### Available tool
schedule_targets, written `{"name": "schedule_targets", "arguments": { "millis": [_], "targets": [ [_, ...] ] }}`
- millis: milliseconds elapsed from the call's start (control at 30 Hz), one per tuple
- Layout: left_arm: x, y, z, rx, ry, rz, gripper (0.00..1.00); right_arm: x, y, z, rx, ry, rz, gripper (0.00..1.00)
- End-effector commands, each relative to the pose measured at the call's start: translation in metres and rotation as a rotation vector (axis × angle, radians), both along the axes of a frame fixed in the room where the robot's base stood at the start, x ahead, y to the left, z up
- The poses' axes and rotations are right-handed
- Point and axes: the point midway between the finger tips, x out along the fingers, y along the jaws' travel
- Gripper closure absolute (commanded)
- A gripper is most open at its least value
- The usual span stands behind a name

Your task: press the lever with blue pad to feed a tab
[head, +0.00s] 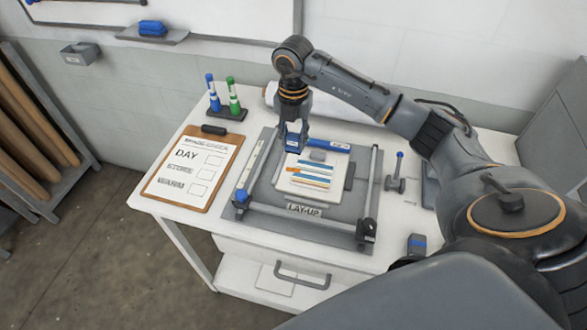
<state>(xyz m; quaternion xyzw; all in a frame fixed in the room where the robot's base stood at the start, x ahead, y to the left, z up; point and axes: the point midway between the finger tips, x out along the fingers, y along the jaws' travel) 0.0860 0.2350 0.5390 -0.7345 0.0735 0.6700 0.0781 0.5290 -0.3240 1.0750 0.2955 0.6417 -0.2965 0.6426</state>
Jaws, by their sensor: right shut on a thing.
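My right gripper (293,142) points down over the back left of the grey lay-up board (268,190). It is shut on a small blue piece, mostly hidden by the fingers. A blue and white strip (329,145) lies just to its right; I cannot tell whether they touch. A small dark device with a blue pad (417,243) stands at the table's front right, well away from the gripper. Farther back is a small upright lever with a blue knob (399,165). No tab can be made out for certain. My left gripper is not in view.
A white sheet with coloured stripes (305,175) lies on the board, inside rails with a front bar (300,222). A clipboard (193,168) lies at left, with blue and green markers (223,97) behind it. My right arm spans the table's right side.

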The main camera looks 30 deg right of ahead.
Motion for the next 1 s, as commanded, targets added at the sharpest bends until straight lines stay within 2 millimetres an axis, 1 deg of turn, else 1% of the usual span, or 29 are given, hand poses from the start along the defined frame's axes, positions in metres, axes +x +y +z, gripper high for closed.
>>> {"name": "schedule_targets", "arguments": {
  "millis": [467,567,667,767,967,1000],
  "targets": [
    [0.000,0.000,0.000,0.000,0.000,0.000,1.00,0.000,0.000,0.000,0.000,0.000,0.001,0.94],
    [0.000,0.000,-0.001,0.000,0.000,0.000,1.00,0.000,0.002,0.000,0.001,-0.001,0.035,0.94],
    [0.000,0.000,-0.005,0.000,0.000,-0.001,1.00,0.000,0.008,0.002,0.000,-0.003,0.155,0.94],
    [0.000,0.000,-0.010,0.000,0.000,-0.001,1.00,-0.002,0.019,0.005,-0.001,-0.004,0.373,0.94],
    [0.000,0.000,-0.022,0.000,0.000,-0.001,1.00,-0.009,0.046,0.014,-0.002,-0.004,0.957,0.94],
    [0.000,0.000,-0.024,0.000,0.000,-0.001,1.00,-0.012,0.051,0.015,-0.002,-0.003,1.076,0.94]
  ]
}}
